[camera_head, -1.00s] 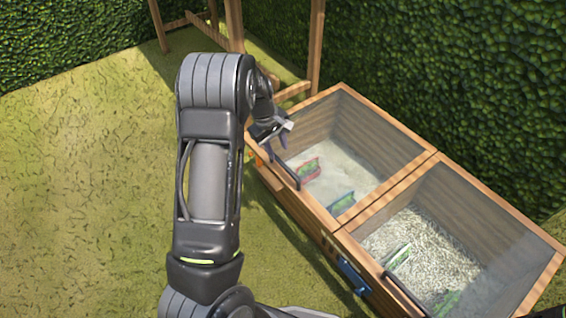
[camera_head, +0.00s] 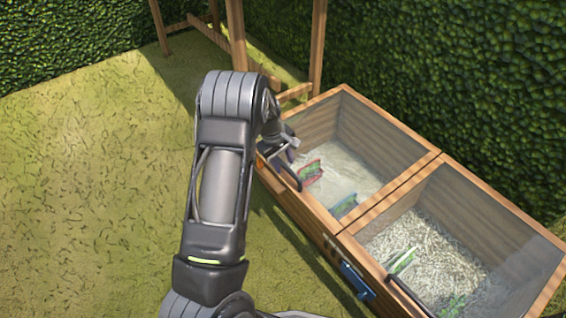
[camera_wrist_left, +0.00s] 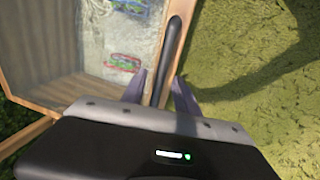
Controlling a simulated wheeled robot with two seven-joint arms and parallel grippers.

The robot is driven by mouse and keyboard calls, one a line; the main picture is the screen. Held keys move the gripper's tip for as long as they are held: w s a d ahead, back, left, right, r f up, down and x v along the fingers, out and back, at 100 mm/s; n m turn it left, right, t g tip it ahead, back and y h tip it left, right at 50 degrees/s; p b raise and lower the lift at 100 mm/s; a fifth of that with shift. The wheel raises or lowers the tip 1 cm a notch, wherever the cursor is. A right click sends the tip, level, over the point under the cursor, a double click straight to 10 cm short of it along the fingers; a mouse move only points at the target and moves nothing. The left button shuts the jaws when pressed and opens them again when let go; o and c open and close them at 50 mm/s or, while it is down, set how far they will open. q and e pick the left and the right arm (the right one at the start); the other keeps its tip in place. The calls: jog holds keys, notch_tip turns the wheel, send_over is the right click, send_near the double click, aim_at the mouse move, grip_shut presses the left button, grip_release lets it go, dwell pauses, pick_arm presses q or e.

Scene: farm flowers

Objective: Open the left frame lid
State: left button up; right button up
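The left frame lid (camera_head: 371,137) is a clear pane in a wooden rim on the far half of a wooden box, and it lies closed. Its dark bar handle (camera_head: 286,176) is on the front edge. My left gripper (camera_head: 284,154) is at the far end of this handle and partly hides it. In the left wrist view the handle (camera_wrist_left: 173,50) runs between the two purple fingertips of my open left gripper (camera_wrist_left: 159,82), with gaps at the sides. I cannot tell whether a finger touches it. My right gripper is not in view.
The second lid (camera_head: 470,225) with its own handle (camera_head: 408,297) covers the near half. A blue latch-like part (camera_head: 356,280) is on the front wall. Seed packets (camera_head: 310,172) show under the glass. A hedge (camera_head: 450,80) stands behind; grass at left is free.

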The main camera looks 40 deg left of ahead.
pick_arm(q)
jog(key=shift+c, duration=0.5)
grip_shut()
dwell(0.8)
